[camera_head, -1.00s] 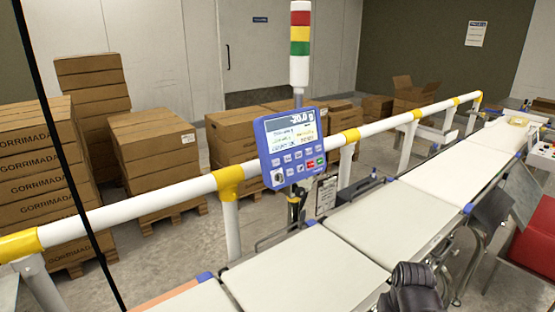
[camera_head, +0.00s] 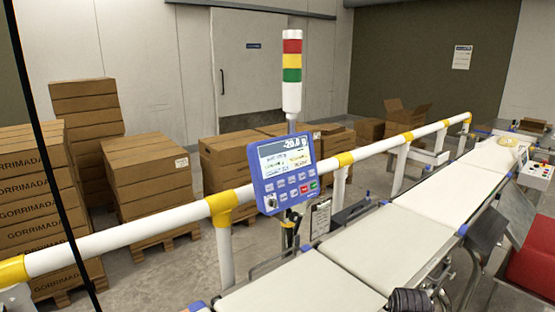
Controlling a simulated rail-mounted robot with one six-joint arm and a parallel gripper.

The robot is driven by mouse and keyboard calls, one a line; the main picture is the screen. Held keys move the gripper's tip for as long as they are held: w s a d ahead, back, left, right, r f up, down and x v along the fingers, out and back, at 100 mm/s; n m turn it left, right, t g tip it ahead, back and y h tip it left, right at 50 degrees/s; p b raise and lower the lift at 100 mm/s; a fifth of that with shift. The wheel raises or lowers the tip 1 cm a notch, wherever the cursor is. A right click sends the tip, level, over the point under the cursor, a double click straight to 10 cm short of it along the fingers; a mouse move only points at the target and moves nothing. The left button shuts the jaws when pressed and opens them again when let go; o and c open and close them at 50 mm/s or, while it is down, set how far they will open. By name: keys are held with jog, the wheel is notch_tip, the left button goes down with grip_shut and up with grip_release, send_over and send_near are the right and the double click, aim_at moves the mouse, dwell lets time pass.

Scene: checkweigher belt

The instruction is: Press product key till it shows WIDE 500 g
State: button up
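The smaller lines below, where a product name may stand, are too small to read. The key labels are not legible. I cannot make out my gripper, and nothing is seen touching the panel.
A white rail (camera_head: 140,233) with yellow joints runs behind the belts (camera_head: 370,247). A red-yellow-green signal tower (camera_head: 292,70) rises behind the panel. A clipboard (camera_head: 320,219) hangs beside it. A dark ribbed part (camera_head: 410,301) is at the bottom edge. Carton stacks (camera_head: 150,180) stand behind the rail.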

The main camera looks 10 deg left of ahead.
grip_shut()
dwell(1.4)
